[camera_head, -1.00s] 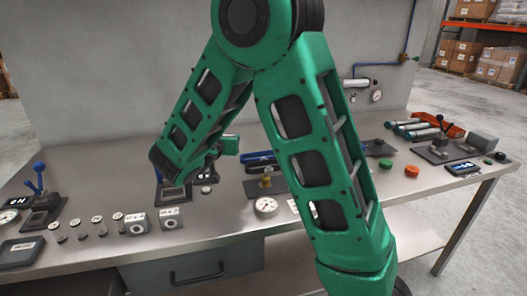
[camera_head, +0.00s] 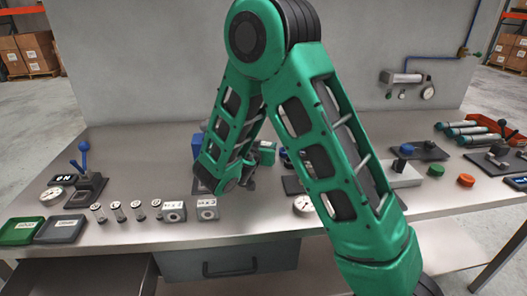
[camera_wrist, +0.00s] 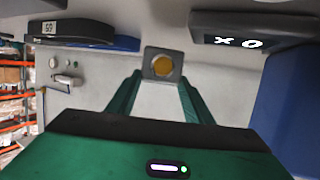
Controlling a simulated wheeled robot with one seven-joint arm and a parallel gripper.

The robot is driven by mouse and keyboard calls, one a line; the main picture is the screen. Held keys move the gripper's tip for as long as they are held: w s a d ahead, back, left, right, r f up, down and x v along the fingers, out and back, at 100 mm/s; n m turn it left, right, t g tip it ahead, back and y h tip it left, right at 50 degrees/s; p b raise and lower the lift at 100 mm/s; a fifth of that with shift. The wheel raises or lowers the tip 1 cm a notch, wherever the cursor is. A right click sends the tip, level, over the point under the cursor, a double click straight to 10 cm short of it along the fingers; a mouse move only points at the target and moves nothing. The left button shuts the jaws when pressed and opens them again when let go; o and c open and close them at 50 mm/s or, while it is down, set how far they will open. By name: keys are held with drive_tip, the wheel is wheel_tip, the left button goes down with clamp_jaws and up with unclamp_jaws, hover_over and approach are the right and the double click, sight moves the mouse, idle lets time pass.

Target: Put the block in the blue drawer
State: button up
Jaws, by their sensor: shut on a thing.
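My gripper (camera_wrist: 160,85) is shut on a small grey square block (camera_wrist: 150,75) with a round yellow face, at the fingertips in the wrist view. In the head view my arm hides the block and most of the gripper, which is low over the middle of the bench. A large blue surface (camera_wrist: 290,115) stands close at the right of the wrist view. A blue thing (camera_head: 197,145) shows beside my arm in the head view; I cannot tell whether it is the blue drawer. Under the bench is a shut grey drawer (camera_head: 200,264) with a dark handle.
Small weights (camera_head: 139,209), grey boxes (camera_head: 207,208) and a blue-knobbed lever (camera_head: 85,155) stand on the bench's left half. Red and green buttons (camera_head: 466,180) and syringe-like cylinders (camera_head: 470,134) are at right. A grey wall (camera_head: 150,60) rises behind.

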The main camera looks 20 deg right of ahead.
drive_tip(key=shift+f, duration=0.8)
drive_tip(key=o, duration=1.3)
drive_tip(key=shift+f, duration=0.1)
